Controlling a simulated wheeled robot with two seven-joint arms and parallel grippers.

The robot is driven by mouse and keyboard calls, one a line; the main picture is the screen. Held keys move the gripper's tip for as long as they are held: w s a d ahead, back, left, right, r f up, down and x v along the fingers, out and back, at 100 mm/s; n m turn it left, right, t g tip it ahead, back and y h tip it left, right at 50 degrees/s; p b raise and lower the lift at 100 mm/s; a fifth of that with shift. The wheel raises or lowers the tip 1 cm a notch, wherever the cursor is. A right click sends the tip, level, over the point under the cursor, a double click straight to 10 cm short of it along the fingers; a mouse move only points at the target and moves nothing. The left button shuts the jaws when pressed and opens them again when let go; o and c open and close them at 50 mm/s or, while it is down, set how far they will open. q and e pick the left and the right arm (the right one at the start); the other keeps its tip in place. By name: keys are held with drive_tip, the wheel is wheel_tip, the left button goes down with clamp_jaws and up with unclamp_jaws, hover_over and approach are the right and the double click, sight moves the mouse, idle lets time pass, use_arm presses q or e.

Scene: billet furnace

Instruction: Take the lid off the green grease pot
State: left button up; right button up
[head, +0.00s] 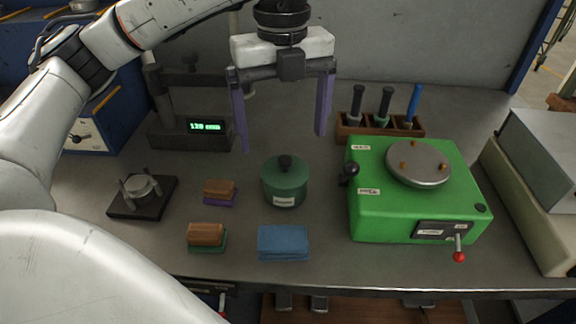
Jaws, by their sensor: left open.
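The green grease pot (284,191) stands upright on the grey bench, near the middle of the head view. Its green lid (285,169) sits on it, with a dark round knob (285,161) on top and a small white label on the pot's front. My left gripper (284,141) is above and behind the pot in the picture, its two purple fingers spread wide and pointing down. Nothing is between the fingers, and they are apart from the lid. My right gripper is not in the picture.
A bright green machine (415,205) with a round metal plate stands right of the pot. A wooden rack (378,127) of handled tools is behind it. Folded blue cloths (283,242) lie in front; two brown-topped brushes (206,234) and a black stand (143,197) are left.

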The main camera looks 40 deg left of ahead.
sight(285, 158)
use_arm(q)
wheel_tip(285, 158, down, 7)
drive_tip(key=shift+w+f+p, duration=0.1)
drive_tip(key=shift+p, duration=0.2)
drive_tip(key=c, duration=1.1)
